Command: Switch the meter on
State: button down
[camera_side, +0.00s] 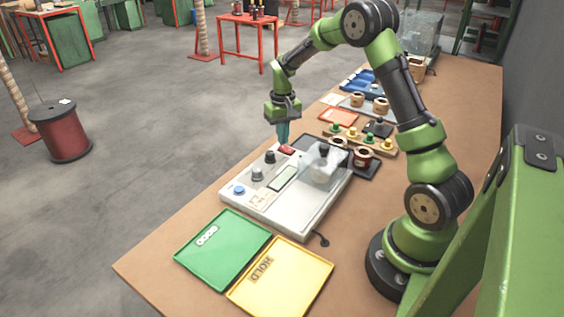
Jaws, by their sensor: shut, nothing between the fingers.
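The meter (310,218) is a pale grey box lying on the bench. Its panel has a blue button (239,190), two knobs (257,173), a display window (283,178) and a red switch (287,149) at its far end. A clear cover (322,163) stands on its right part. My gripper (284,140) points down with its teal fingers together, right at the red switch. I cannot tell whether the fingertips touch the switch, nor which way it is set.
A green tray (222,262) and a yellow tray marked HOLD (290,290) lie in front of the meter. Coils on a dark mat (372,168), a wooden rack of coloured pegs (385,148), an orange tray (338,117) and a blue bin (355,82) stand behind it.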

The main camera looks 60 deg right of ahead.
aim_at(284, 149)
jog(key=shift+f, duration=0.8)
jog(key=shift+r, duration=3.55)
jog(key=shift+f, duration=0.1)
jog(key=shift+s+a+f, duration=0.35)
jog(key=shift+s+f, duration=0.05)
jog(key=shift+s, duration=0.05)
jog(key=s+a+r+n+t+y, duration=0.1)
jog(key=s+a+r+t, duration=0.2)
jog(key=s+a+r, duration=0.4)
jog(key=s+a+r+n+t+y, duration=0.1)
jog(key=s+a+r+t, duration=0.3)
jog(key=s+a+r, duration=0.3)
jog(key=s+a, duration=0.4)
jog(key=a, duration=0.3)
jog(key=shift+s+r, duration=0.3)
jog(key=shift+s, duration=0.1)
